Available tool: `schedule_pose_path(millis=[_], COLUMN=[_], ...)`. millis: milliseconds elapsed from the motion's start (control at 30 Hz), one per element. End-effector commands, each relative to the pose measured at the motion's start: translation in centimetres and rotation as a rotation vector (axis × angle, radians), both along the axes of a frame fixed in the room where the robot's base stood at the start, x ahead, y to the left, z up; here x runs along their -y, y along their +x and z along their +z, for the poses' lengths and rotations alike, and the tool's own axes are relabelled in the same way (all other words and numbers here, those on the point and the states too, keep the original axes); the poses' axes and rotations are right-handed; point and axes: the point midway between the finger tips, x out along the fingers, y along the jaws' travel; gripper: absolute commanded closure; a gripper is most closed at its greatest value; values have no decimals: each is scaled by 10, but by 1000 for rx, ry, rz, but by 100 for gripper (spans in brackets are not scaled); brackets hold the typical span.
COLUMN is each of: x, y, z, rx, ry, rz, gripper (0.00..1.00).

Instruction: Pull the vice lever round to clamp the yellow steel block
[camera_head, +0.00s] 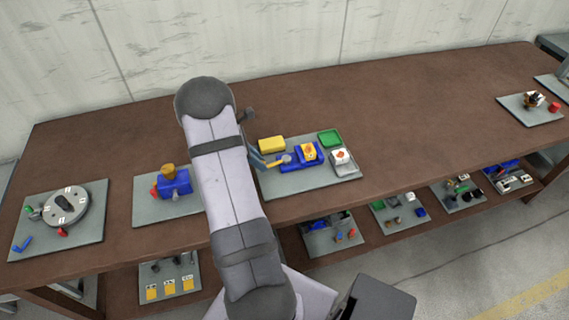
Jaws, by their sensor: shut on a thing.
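The blue vice (298,163) stands on a grey board in the middle of the bench. The yellow steel block (309,151) sits in the vice, with a small mark on its top. The vice lever (277,162) sticks out from the vice's left end, toward my arm. My gripper (259,158) is at the lever's outer end, just right of my forearm, and is shut on it. The gripper is small here and partly hidden by my arm, so the exact grip on the lever is not clear.
On the same grey board (300,184) are a yellow tray (271,144), a green tray (330,138) and a whitish block with a red mark (343,159). A board with another blue device (175,183) lies left of my arm.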

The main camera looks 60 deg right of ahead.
Motion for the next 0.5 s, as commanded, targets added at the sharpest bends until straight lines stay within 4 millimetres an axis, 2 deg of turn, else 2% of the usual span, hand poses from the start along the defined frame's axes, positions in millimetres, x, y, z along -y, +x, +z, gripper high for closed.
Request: schedule_pose_path(millis=[500], x=[9], y=[10], z=[2], rx=[3], ry=[-6], rz=[7], gripper=[100])
